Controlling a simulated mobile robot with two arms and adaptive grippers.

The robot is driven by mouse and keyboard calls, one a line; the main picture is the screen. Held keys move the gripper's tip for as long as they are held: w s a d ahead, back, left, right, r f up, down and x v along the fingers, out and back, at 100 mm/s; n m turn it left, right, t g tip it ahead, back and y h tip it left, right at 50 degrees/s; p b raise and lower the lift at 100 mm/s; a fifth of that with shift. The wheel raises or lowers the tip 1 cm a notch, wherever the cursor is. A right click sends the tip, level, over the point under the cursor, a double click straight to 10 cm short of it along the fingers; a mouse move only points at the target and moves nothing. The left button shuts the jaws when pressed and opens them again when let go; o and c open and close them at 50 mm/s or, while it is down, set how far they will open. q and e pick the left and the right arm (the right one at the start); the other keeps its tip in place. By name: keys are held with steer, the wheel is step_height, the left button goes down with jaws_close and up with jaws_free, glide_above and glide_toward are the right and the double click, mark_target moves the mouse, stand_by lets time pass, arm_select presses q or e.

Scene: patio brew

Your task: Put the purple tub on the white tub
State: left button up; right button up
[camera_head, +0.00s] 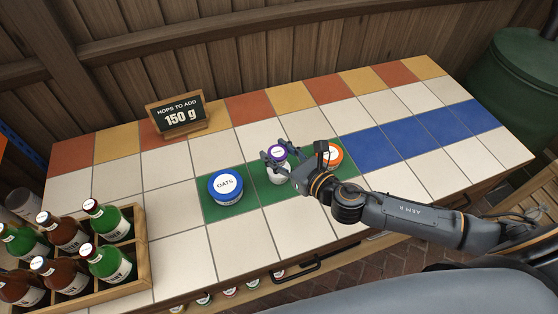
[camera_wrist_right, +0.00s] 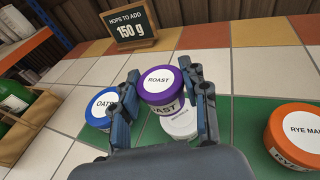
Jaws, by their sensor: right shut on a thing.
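The purple tub (camera_head: 277,151), labelled ROAST, is between the fingers of my right gripper (camera_head: 275,157). In the right wrist view the fingers of this gripper (camera_wrist_right: 163,88) press on both sides of the purple tub (camera_wrist_right: 160,76). It is upright. The white tub (camera_head: 279,174) stands on a green tile directly below it in the head view. In the right wrist view the white tub (camera_wrist_right: 181,124) shows partly, behind the purple tub's lower edge and a little to the right. I cannot tell whether the two tubs touch. My left gripper is not in view.
A blue OATS tub (camera_head: 226,188) stands left of the white tub and an orange RYE MALT tub (camera_wrist_right: 297,132) to its right. A wooden bottle crate (camera_head: 141,262) is at the left. A sign reading 150 g (camera_head: 180,115) stands behind. Blue tiles (camera_head: 410,137) at right are clear.

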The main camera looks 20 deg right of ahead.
mark_target(279, 158)
steer(key=shift+w+d+f, duration=0.15)
steer(key=shift+w+f, duration=0.1)
steer(key=shift+f, duration=0.1)
steer(key=f, duration=0.1)
steer(key=f+b, duration=0.1)
steer(key=shift+w+d+f, duration=0.15)
steer(key=shift+w+f, duration=0.05)
steer(key=shift+f, duration=0.5)
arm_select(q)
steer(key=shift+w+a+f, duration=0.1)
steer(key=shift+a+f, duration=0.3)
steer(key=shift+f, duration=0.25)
arm_select(e)
steer(key=shift+f, duration=0.25)
steer(key=o, duration=1.1)
steer(key=shift+r, duration=0.1)
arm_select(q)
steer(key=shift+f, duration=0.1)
